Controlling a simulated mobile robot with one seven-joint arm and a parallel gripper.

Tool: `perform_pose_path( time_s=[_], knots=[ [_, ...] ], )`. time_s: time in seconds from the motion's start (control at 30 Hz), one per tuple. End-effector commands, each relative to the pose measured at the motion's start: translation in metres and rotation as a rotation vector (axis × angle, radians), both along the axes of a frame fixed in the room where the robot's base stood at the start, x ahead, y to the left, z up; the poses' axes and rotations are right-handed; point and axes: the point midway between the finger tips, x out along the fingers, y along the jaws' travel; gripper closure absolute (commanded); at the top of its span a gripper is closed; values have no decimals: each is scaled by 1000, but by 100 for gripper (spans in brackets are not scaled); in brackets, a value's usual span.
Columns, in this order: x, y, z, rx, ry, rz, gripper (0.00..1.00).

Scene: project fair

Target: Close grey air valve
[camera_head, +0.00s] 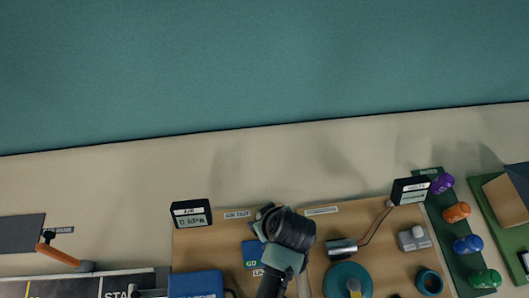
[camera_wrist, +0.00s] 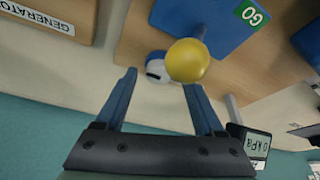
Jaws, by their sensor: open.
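I cannot pick out the grey air valve for certain in either view. In the wrist view, a round white and blue part with a dark mark (camera_wrist: 156,70) lies beyond and between my fingertips, partly covered by a yellow ball (camera_wrist: 187,61). The ball is close to the right fingertip; whether they touch is unclear. A blue block marked GO (camera_wrist: 222,22) is above it. My gripper (camera_wrist: 160,79) is open with nothing between its fingers. In the head view, my dark wrist covers part of the wooden board (camera_head: 227,235), and the fingertips are hidden.
An AIR display (camera_head: 190,214) stands at the board's back left; a display reading 0 kPa (camera_wrist: 255,143) is at the wrist view's lower right. A blue box (camera_head: 196,284), a teal disc (camera_head: 337,277) and a rack of coloured knobs (camera_head: 447,229) are nearby. The table behind is clear.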

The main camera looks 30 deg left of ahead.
Motion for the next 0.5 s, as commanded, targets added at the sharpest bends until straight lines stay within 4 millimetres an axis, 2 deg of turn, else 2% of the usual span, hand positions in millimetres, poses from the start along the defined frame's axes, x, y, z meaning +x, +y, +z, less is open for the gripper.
perform_pose_path(
  time_s=[0.33, 0.37, 0.5],
  knots=[
    [1, 1, -4, 0, -1, 0, 30],
    [1, 1, -4, 0, -1, 0, 33],
    [1, 1, -4, 0, -1, 0, 58]
  ],
)
